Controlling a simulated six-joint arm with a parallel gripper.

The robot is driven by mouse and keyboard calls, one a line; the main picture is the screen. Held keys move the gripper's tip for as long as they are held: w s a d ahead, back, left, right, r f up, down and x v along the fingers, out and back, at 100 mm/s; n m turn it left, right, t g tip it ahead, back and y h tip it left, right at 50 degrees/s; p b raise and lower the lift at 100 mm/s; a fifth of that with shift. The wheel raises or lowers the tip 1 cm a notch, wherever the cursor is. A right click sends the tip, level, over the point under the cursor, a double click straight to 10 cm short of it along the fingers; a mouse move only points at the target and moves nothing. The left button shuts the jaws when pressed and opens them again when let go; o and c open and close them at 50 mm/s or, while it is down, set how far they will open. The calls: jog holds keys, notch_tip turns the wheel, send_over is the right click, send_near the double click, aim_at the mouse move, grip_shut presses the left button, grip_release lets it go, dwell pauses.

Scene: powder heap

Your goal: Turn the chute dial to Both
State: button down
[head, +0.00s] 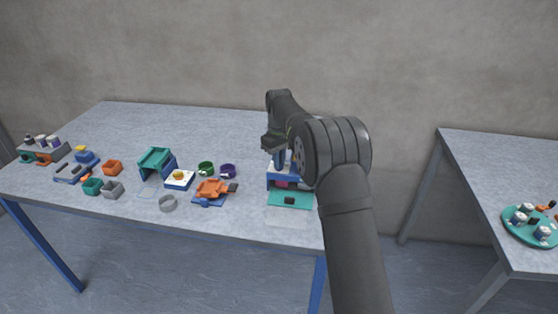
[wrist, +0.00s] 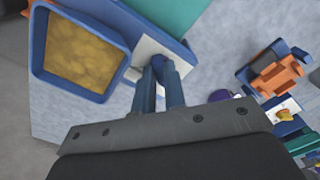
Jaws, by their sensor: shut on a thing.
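My gripper (wrist: 160,64) points down at the white dial plate (wrist: 145,48) of the chute machine in the wrist view. Its two blue fingers are close together, shut on the chute dial, which they mostly hide. The dial's marks and setting cannot be read. Beside the plate, on the left, is the machine's blue-rimmed hopper (wrist: 39,40) with yellow-brown powder (wrist: 85,52) in it. In the head view, my gripper (head: 279,161) reaches down onto the machine (head: 271,182) from above, and my arm hides part of it.
A teal base (head: 290,199) lies at the machine's front, near the table edge. To its left are an orange item on a blue base (head: 212,188), purple (head: 228,171) and green (head: 206,168) cups and a grey ring (head: 168,203). The table behind is clear.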

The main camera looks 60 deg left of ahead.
jog(key=shift+m, duration=0.3)
jog(key=m, duration=0.9)
dwell(0.5)
jog(key=c, duration=1.5)
grip_release()
notch_tip(320, 180, up, 18)
jog(key=shift+f, duration=0.25)
